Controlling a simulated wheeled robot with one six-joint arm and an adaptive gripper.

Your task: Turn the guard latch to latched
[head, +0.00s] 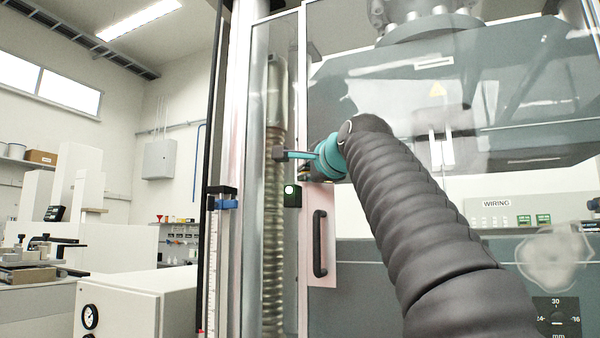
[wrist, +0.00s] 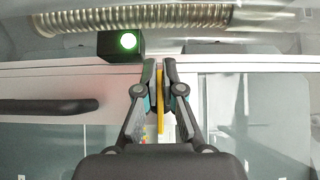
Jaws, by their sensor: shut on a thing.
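My gripper (wrist: 160,72) is shut on a thin yellow piece, which looks like the guard latch lever (wrist: 160,112). The lever stands between the two finger pads, seen nearly edge-on, and runs up and down in the wrist view. The guard door (head: 390,120) is a clear panel with a pale frame and a dark handle (head: 320,243). The handle also shows in the wrist view (wrist: 48,106). I cannot tell which position the latch is in.
A small black box with a lit green lamp (head: 290,190) sits on the frame near my gripper. The lamp also shows in the wrist view (wrist: 128,41). A ribbed column (head: 274,235) stands behind the clear panel. A white cabinet with a gauge (head: 135,305) stands at lower left.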

